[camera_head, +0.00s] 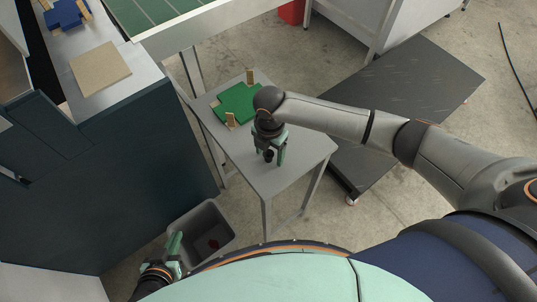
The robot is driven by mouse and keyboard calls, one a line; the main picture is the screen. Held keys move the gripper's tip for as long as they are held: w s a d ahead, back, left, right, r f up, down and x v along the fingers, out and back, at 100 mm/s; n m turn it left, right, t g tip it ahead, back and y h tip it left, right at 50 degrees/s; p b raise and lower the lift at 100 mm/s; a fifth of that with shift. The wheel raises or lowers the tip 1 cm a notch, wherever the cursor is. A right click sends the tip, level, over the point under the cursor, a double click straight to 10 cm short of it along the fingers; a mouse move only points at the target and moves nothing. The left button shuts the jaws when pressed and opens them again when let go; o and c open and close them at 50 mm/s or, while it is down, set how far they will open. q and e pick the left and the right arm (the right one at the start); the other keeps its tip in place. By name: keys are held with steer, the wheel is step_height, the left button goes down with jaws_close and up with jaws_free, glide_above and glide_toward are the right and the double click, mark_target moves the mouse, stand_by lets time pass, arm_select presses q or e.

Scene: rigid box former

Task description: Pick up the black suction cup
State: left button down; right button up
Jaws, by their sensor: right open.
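My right gripper (269,158) points down over the grey top of a small table (299,150), near its front part. Its green fingers are apart. A small black thing (268,155) shows between them and looks like the black suction cup. I cannot tell whether it stands on the table or whether the fingers touch it. My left gripper (175,254) is low at the bottom left, beside a grey bin (224,226). I cannot tell whether its fingers are open or shut.
A green piece (236,103) with wooden blocks lies on the table's far part. A dark machine cabinet (95,185) stands left, with a tan board (100,67) on top. A black platform (415,95) is at right.

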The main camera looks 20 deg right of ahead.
jaws_close()
stand_by(0.4)
steer(key=shift+r, duration=0.15)
